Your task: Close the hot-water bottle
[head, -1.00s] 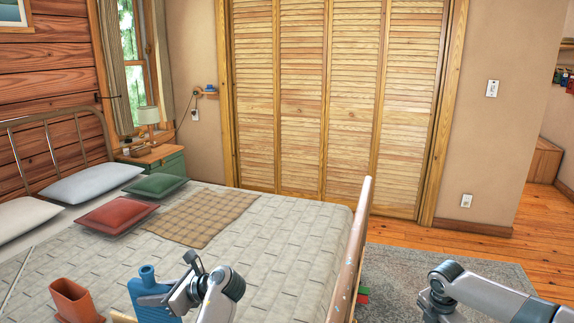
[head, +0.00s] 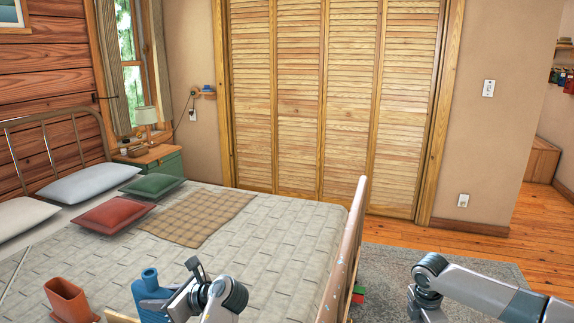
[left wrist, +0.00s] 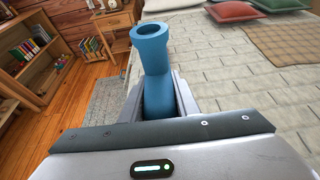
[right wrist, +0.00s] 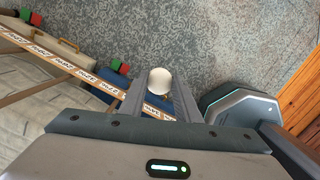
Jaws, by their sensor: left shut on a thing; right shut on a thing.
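The blue hot-water bottle (head: 150,290) is upright above the near part of the bed in the head view. My left gripper (head: 172,304) is shut on its body. In the left wrist view the bottle's neck (left wrist: 152,55) rises between the fingers, and its round mouth is open with no stopper in it. My right gripper (right wrist: 160,100) is shut on a small cream-white round piece (right wrist: 160,80), seen end-on in the right wrist view; it looks like a stopper. It is over the rug side, well apart from the bottle. The right fingertips are out of the head view.
A reddish-brown open container (head: 70,299) stands on the bed (head: 270,235), left of the bottle. The bed's wooden footboard (head: 345,255) lies between my two arms. Red and green blocks (head: 358,294) show beside it.

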